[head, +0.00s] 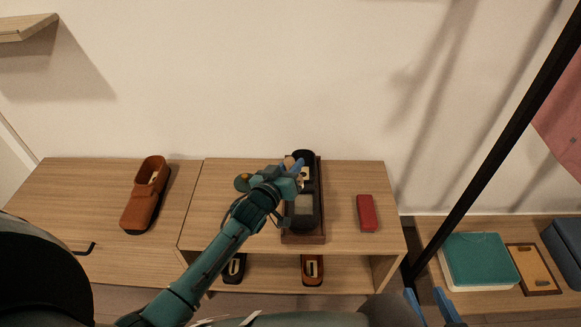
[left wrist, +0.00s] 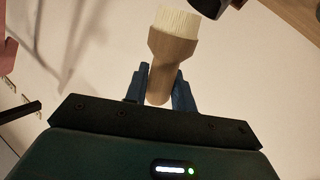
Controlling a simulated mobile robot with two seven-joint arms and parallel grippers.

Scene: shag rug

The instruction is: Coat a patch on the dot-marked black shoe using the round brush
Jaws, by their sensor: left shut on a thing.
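The black shoe (head: 304,213) lies on a dark wooden tray (head: 318,238) on the cabinet top, partly hidden by my left gripper. No dot mark can be made out. My left gripper (head: 297,177) is over the left side of the shoe's rear part. In the left wrist view it is shut on the round brush (left wrist: 173,48) by its wooden handle, with pale bristles pointing away from the gripper. A dark edge, perhaps the shoe, shows near the bristles at the top. Whether the bristles touch the shoe cannot be told. My right gripper (head: 432,306) is at the bottom edge, fingers apart and empty.
A small round tin (head: 242,182) stands left of the tray, partly behind my arm. A red block (head: 367,213) lies to the right. A brown shoe (head: 146,198) stands at left. More shoes (head: 312,270) sit on the shelf below. A black pole (head: 490,145) rises at right.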

